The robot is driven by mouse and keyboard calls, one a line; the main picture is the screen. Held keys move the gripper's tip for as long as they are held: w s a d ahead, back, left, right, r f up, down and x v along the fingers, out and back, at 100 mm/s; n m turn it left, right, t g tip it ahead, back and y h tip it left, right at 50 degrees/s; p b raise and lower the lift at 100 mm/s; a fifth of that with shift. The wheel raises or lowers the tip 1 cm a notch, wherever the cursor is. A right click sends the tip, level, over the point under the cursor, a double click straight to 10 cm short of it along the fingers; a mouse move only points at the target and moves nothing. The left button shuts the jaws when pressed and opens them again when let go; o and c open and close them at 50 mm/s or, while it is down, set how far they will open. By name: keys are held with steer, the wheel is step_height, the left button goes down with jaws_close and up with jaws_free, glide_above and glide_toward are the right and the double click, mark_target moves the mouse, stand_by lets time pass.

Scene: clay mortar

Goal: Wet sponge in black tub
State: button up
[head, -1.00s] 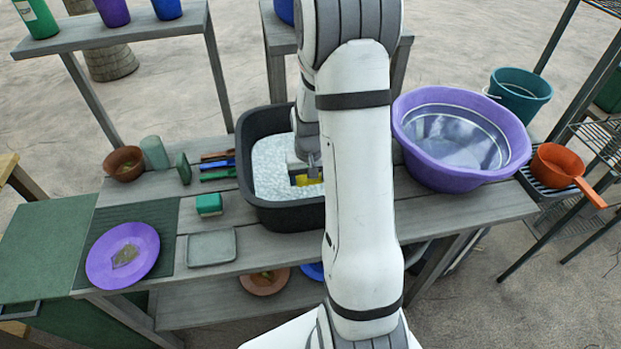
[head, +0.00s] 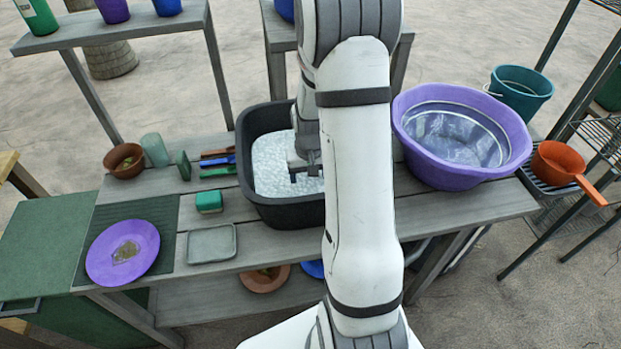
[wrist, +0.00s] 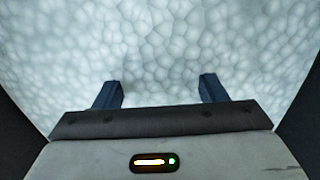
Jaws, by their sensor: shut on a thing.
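The black tub (head: 282,215) stands on the grey bench and is full of white, bubbly suds (head: 270,165). My gripper (head: 305,178) reaches down into the tub, its fingertips at the suds. In the wrist view, the two dark fingers (wrist: 160,92) stand apart with their tips against or in the foam, which fills the view ahead. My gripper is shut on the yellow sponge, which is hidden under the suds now.
A purple basin (head: 460,175) of water stands right of the tub. Left of it lie brushes (head: 218,162), a green block (head: 209,202), a grey tray (head: 211,244) and a purple plate (head: 105,267). An orange pan (head: 560,163) is at far right.

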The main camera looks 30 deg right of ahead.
step_height(320, 180, up, 17)
steer(key=p, duration=1.1)
steer(key=shift+f, duration=0.15)
